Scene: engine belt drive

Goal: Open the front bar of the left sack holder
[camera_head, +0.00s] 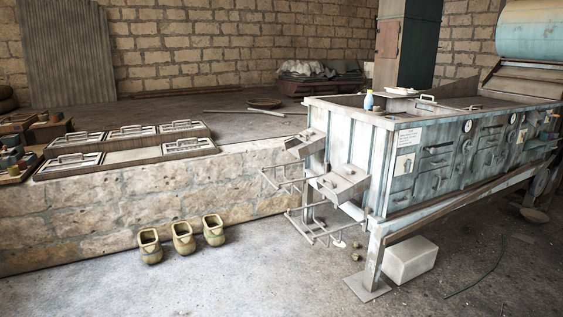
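Two metal sack holders stick out from the left end of the pale blue-grey machine (378,187). The left holder has a boxy spout (304,141) with a thin-barred frame (283,182) below it. The right holder has a larger spout (343,184), with another thin-barred frame (318,230) low beneath it. The bars overlap in the head view and are small, so I cannot tell whether the left front bar is open or shut. No sack is visible on either frame. Neither of my grippers is in view.
Several woven baskets, one here (183,237), stand on the floor beside the low stone wall (115,210). A pale block (408,261) lies under the machine, and its front leg (371,265) stands right of the frames.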

